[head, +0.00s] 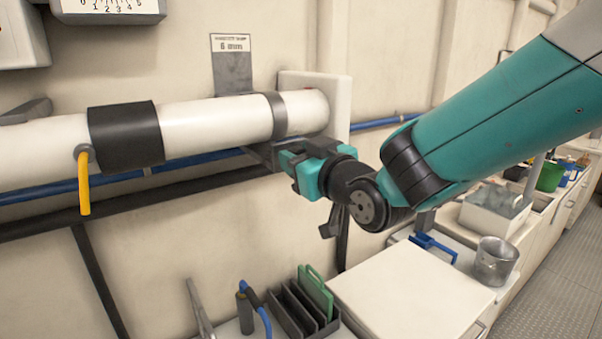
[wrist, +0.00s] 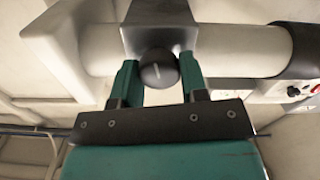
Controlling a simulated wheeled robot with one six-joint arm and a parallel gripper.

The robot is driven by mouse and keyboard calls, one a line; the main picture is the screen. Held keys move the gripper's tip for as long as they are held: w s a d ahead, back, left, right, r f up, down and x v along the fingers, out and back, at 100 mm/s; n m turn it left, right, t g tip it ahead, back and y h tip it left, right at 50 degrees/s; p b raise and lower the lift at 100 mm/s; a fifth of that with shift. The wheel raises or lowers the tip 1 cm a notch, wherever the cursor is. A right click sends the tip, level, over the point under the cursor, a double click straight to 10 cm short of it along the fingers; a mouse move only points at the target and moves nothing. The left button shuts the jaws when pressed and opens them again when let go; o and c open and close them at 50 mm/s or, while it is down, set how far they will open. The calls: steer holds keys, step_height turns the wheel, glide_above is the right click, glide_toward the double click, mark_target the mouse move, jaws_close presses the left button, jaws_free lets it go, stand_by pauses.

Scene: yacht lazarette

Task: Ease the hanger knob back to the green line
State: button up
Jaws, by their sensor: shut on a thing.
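The hanger knob (wrist: 157,69) is a round black knob with a pale pointer line, under a grey hanger bracket (wrist: 158,28) around the white pipe in the wrist view. My gripper (wrist: 157,80) is shut on the knob, with one teal finger on each side. In the head view my gripper (head: 290,160) reaches in from the right, just below the pipe's right end, and it hides the knob there. The pointer line looks close to upright in the wrist view. I cannot make out a green line in either view.
The white pipe (head: 220,120) carries a black sleeve (head: 125,137) and a yellow lever (head: 84,182). A blue pipe (head: 50,190) and a dark rail run below. Under my arm are a white-topped counter (head: 410,290), a metal cup (head: 495,262) and a dark rack (head: 295,308).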

steer(key=shift+n+b, duration=0.9)
steer(key=shift+b, duration=0.05)
steer(key=o, duration=0.9)
steer(key=shift+s, duration=0.1)
